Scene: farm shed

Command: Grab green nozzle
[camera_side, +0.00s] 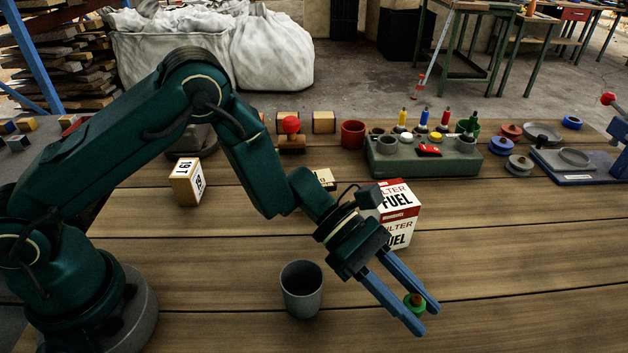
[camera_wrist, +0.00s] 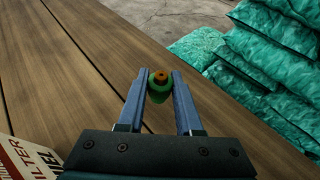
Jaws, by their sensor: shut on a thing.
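The green nozzle (camera_side: 414,304) has an orange-brown top and sits between the blue fingers of my gripper (camera_side: 419,320), near the front of the wooden table. In the wrist view the nozzle (camera_wrist: 159,82) is between the tips of my gripper (camera_wrist: 160,86), which is shut on it. I cannot tell whether the nozzle touches the table.
A grey cup (camera_side: 302,290) stands left of my gripper. A red and white fuel filter box (camera_side: 399,228) stands behind it. A green holder (camera_side: 425,164) with colored nozzles is further back. Green sacks (camera_wrist: 270,75) lie beyond the table edge.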

